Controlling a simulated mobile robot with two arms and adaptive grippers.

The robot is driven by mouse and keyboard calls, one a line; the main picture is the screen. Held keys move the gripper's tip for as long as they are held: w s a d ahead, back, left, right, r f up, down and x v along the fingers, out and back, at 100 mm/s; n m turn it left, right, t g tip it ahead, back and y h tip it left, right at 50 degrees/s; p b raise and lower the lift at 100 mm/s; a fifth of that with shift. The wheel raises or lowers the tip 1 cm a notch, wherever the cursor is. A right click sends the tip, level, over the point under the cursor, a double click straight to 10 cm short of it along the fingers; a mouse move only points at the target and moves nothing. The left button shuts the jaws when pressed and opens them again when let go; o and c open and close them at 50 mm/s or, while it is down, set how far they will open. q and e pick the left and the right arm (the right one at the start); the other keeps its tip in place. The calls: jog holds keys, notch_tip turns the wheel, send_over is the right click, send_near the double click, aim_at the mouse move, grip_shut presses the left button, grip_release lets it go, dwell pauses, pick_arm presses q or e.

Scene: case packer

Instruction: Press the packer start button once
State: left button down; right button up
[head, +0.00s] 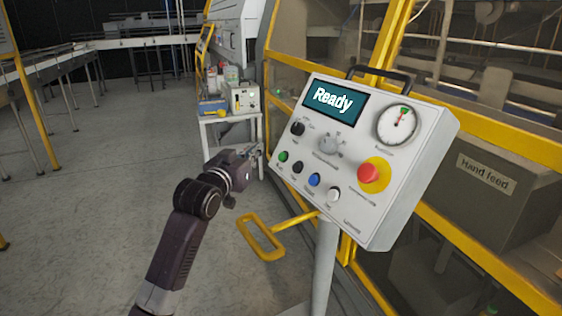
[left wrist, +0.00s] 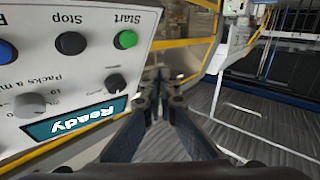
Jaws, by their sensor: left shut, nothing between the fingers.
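The control panel (head: 368,160) is a white box on a post, with a screen reading "Ready" (head: 332,99). The green start button (head: 283,156) is at the left end of its lower button row. In the left wrist view the green button (left wrist: 126,39), labelled "Start", shows upside down at the upper left, beside the black stop button (left wrist: 71,43). My left gripper (head: 256,153) is shut and empty, just left of the panel near the green button. In the left wrist view its fingertips (left wrist: 160,101) are right of and below the button, apart from it. My right gripper is out of view.
A red emergency knob (head: 371,173) on yellow, a gauge (head: 397,125) and several other buttons and knobs share the panel. A yellow handle (head: 262,238) juts out below it. A small white table (head: 232,117) with items stands behind. Floor at left is clear.

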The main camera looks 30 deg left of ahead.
aim_at(282, 157)
pick_arm(q)
jog(key=w, duration=0.1)
jog(key=w+d+f, duration=0.1)
jog(key=w+d+f+b, duration=0.1)
jog(key=shift+w+d+f, duration=0.15)
jog(key=shift+w+f, duration=0.1)
jog(key=shift+w, duration=0.15)
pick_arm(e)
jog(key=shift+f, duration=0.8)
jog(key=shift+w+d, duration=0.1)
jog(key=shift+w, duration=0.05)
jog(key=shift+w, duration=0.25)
pick_arm(q)
jog(key=shift+w, duration=0.1)
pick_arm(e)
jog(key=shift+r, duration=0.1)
pick_arm(q)
jog(key=shift+w+d+f, duration=0.2)
jog(key=shift+w, duration=0.05)
